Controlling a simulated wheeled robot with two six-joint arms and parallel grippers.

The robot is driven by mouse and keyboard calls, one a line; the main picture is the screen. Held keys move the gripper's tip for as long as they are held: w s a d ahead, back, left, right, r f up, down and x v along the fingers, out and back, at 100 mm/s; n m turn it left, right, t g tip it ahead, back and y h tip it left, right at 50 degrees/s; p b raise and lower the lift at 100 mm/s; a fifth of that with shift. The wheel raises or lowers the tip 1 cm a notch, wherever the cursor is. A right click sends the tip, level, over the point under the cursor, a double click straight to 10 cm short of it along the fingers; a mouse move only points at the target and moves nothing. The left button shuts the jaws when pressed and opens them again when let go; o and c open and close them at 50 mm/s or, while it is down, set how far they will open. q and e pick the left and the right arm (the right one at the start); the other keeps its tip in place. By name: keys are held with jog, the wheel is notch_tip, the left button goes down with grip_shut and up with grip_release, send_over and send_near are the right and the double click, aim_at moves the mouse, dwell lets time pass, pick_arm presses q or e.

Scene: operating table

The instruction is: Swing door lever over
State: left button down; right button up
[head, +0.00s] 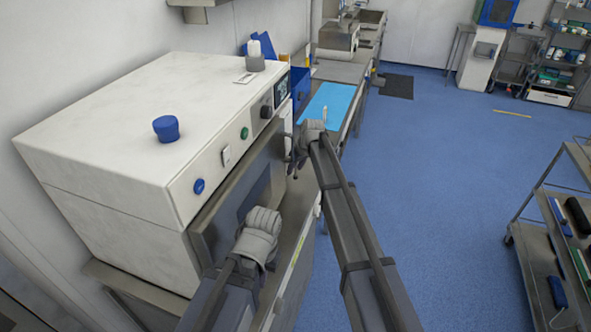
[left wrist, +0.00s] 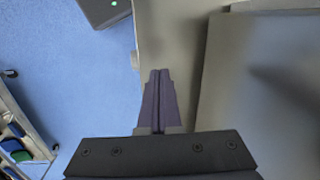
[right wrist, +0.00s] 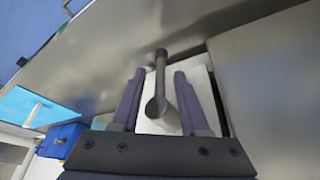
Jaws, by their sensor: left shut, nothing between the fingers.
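The door lever (right wrist: 160,82) is a dark bar with a rounded end, seen in the right wrist view in front of a pale plate beside the door's edge. My right gripper (right wrist: 157,88) is open, with one finger on each side of the lever; I cannot tell whether either touches it. In the head view my right gripper (head: 308,138) is at the far end of the grey door (head: 208,238), and the lever is hard to make out. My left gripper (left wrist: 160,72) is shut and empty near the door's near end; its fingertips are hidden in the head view.
The door belongs to a white machine (head: 105,120) with blue and green knobs on its front. A bench with a blue mat (head: 328,102) stands beyond it. A trolley (head: 545,235) stands at the right; the blue floor between is clear.

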grip_shut()
jog(key=shift+w, duration=0.15)
dwell(1.1)
